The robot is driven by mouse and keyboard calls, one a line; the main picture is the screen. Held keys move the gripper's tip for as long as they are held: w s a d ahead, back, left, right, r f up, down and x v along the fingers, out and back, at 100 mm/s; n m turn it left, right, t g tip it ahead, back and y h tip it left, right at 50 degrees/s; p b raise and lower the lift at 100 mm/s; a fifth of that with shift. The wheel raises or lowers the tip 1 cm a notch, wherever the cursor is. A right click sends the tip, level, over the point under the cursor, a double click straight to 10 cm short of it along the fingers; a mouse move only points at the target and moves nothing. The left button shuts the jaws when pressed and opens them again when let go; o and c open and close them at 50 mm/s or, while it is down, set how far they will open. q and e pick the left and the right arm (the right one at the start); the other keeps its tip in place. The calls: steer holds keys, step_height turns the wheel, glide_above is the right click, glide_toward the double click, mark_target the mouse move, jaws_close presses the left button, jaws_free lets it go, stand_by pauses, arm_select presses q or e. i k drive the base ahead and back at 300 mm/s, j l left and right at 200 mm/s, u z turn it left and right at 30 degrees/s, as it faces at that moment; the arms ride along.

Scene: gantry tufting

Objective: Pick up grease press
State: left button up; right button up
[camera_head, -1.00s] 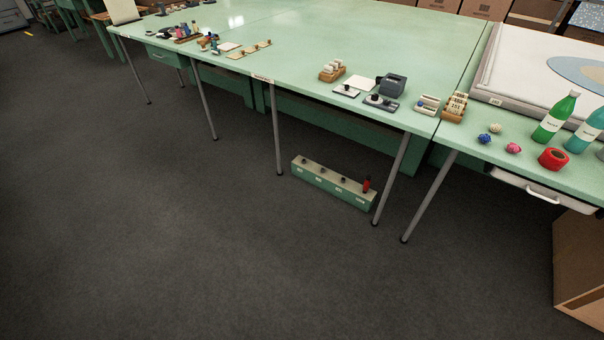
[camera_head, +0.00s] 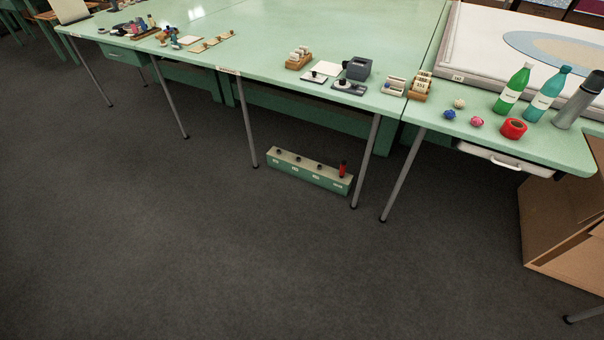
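I cannot tell for sure which thing is the grease press. A small upright red cylinder with a dark top (camera_head: 342,169) stands at the right end of a long low green box (camera_head: 309,176). The box has a pale top with several dark knobs. It lies on the floor under the front edge of the green table, between two table legs. Neither of my grippers is in view.
The long green table (camera_head: 270,60) carries small tools, a wooden rack (camera_head: 299,59) and a dark grey device (camera_head: 358,69). The right table holds a green bottle (camera_head: 513,90), a teal bottle (camera_head: 545,95) and red tape (camera_head: 513,128). A cardboard box (camera_head: 565,220) stands lower right. The front floor is clear.

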mark_target(342, 169)
steer(key=i+l, duration=0.1)
steer(key=i, duration=1.05)
